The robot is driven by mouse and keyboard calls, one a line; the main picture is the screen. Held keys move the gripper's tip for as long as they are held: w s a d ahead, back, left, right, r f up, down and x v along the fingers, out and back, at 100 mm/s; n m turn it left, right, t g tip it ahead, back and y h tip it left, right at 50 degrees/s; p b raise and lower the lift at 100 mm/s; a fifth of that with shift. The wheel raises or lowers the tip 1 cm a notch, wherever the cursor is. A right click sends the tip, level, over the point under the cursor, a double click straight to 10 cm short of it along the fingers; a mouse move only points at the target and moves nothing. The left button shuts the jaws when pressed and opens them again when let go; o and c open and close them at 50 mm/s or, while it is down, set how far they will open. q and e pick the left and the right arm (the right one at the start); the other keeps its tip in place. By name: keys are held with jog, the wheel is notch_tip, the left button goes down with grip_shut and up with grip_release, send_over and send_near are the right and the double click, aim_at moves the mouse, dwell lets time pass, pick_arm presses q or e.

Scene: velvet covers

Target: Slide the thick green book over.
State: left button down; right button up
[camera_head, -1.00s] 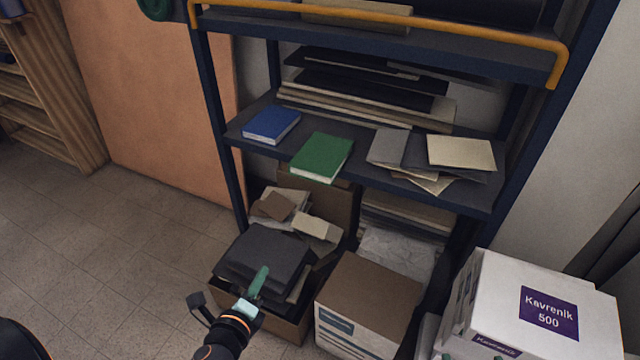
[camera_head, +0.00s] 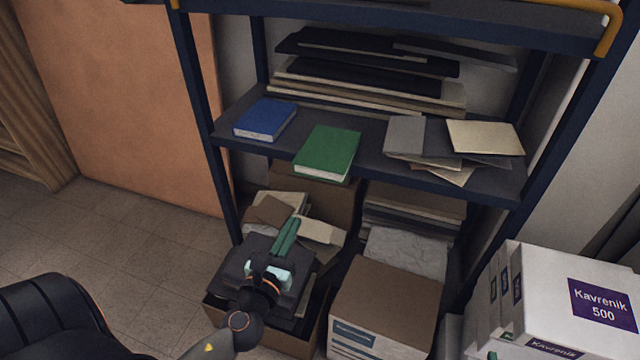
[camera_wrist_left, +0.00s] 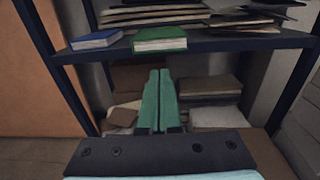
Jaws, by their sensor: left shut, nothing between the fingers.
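The thick green book (camera_head: 327,150) lies flat on the middle shelf, its front end at the shelf's front edge. It also shows in the left wrist view (camera_wrist_left: 160,38), above the fingertips. My left gripper (camera_head: 287,234) is shut and empty, its green fingers pointing up toward the shelf. It is below and in front of the green book, apart from it. In the left wrist view its two fingers (camera_wrist_left: 159,98) lie side by side. My right gripper is not in view.
A blue book (camera_head: 265,119) lies left of the green book. Loose swatches (camera_head: 485,137) lie to its right, with a clear shelf strip between. Below stand an open box of covers (camera_head: 222,305), a brown-topped carton (camera_head: 385,300) and a white Kavrenik box (camera_head: 545,290).

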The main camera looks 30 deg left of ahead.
pick_arm(q)
jog(key=w, duration=0.1)
send_near(318, 175)
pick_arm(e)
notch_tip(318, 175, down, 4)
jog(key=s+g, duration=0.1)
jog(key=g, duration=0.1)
pick_arm(q)
jog(key=x, duration=0.5)
jog(key=shift+p, duration=0.3)
jog(key=shift+w+a, duration=0.25)
jog(key=shift+w, duration=0.6)
jog(key=x, duration=0.4)
jog(key=shift+w+a+b, duration=0.1)
jog(key=shift+w+b, duration=0.15)
jog(key=shift+b, duration=0.1)
jog(key=x, duration=0.5)
jog(key=shift+w, duration=0.15)
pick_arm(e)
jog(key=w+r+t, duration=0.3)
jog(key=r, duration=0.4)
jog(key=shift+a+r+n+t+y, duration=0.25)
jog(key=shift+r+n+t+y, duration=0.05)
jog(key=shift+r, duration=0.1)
